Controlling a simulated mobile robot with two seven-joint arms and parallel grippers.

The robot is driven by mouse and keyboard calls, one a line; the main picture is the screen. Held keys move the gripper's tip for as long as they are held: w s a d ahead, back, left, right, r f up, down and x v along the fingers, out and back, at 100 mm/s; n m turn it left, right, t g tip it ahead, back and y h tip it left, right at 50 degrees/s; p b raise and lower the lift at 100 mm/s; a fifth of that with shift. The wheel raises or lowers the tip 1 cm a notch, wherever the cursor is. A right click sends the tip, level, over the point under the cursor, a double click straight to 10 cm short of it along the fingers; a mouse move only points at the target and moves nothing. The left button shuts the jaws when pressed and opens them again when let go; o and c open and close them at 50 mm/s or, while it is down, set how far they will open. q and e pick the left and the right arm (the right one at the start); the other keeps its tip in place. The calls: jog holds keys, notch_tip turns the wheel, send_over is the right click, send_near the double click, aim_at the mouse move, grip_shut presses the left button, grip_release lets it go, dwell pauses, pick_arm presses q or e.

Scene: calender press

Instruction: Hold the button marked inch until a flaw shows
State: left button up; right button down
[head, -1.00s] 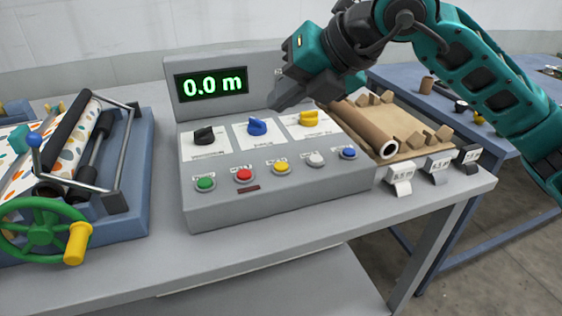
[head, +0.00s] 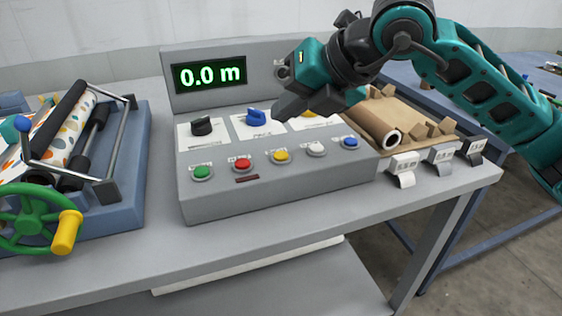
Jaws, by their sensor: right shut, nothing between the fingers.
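The grey control box (head: 250,197) stands on the table with a row of green (head: 203,172), red (head: 242,165), yellow (head: 281,156), white (head: 316,149) and blue (head: 350,143) buttons. Their small labels are too blurred to read, so I cannot tell which says inch. The display (head: 209,76) reads 0.0 m. My right gripper (head: 282,115) is shut and empty, in the air over the upper panel, above and behind the yellow button. It partly hides the yellow knob. The patterned web (head: 48,135) lies on the press at left; no flaw is evident. My left gripper is not in view.
A black knob (head: 202,126) and a blue knob (head: 256,117) sit behind the buttons. A green handwheel (head: 35,218) with a yellow handle is at left. A tray with a brown roll (head: 372,127) and several small tags stand right of the box. The table front is clear.

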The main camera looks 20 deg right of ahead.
aim_at(287, 156)
notch_tip(287, 156, down, 3)
jog(key=shift+f+b, duration=0.15)
jog(key=shift+b, duration=0.8)
jog(key=shift+f+b, duration=0.5)
jog(key=shift+f, duration=0.05)
dwell(0.5)
jog(key=shift+f+b, duration=0.4)
jog(key=shift+b, duration=0.2)
